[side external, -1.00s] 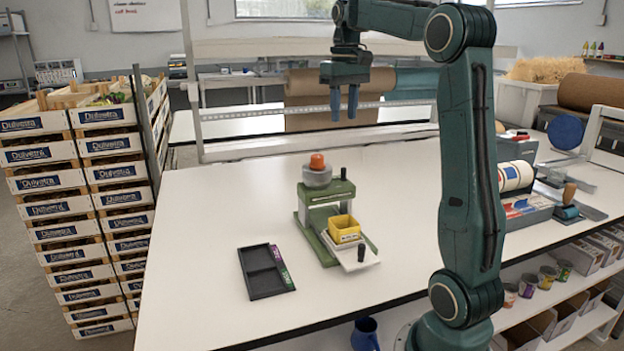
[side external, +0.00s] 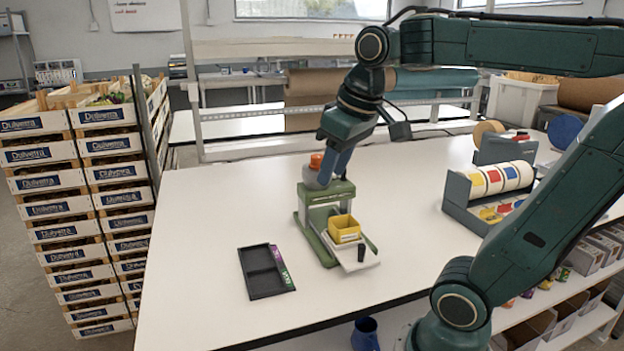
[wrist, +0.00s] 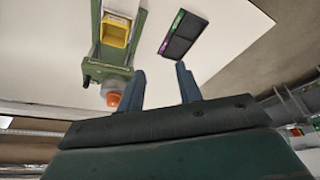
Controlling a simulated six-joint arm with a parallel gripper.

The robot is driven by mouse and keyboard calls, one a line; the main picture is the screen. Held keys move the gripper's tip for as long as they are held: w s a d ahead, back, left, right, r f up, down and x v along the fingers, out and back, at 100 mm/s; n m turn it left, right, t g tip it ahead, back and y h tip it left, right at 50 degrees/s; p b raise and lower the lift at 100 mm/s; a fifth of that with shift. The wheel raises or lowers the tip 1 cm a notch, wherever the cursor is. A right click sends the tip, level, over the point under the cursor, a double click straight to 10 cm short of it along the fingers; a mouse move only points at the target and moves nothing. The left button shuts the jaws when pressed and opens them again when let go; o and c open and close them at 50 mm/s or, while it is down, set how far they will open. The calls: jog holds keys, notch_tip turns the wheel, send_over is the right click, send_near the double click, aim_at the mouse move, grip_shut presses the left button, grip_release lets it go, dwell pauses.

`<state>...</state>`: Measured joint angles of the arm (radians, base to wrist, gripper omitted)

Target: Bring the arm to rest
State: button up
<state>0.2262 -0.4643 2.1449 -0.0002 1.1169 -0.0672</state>
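My gripper (side external: 332,170) is tilted, its blue fingers pointing down and left at the top of the green press (side external: 312,195). In the wrist view my gripper (wrist: 160,70) has its fingers apart with nothing between them. The press's orange knob (side external: 316,161) sits on a grey round head. The fingers partly cover that head in the side view. In the wrist view the orange knob (wrist: 113,99) is left of the left finger, outside the gap. Whether a finger touches the press cannot be told.
A yellow bin (side external: 344,228) stands on the press's front plate. A black tray (side external: 262,276) lies to its left. A grey holder with coloured rolls (side external: 487,183) stands at right. The white table (side external: 205,210) is clear at left. Stacked crates (side external: 100,220) stand beyond its left edge.

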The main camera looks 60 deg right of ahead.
jog(key=s+a+f+n+t, duration=0.1)
jog(key=s+a+f, duration=0.4)
jog(key=f, duration=0.1)
jog(key=shift+s+a+f+n+t+y, duration=0.15)
jog(key=shift+s+a+n+t+y, duration=0.1)
jog(key=shift+s+n+t+y, duration=0.15)
jog(key=shift+c, duration=0.2)
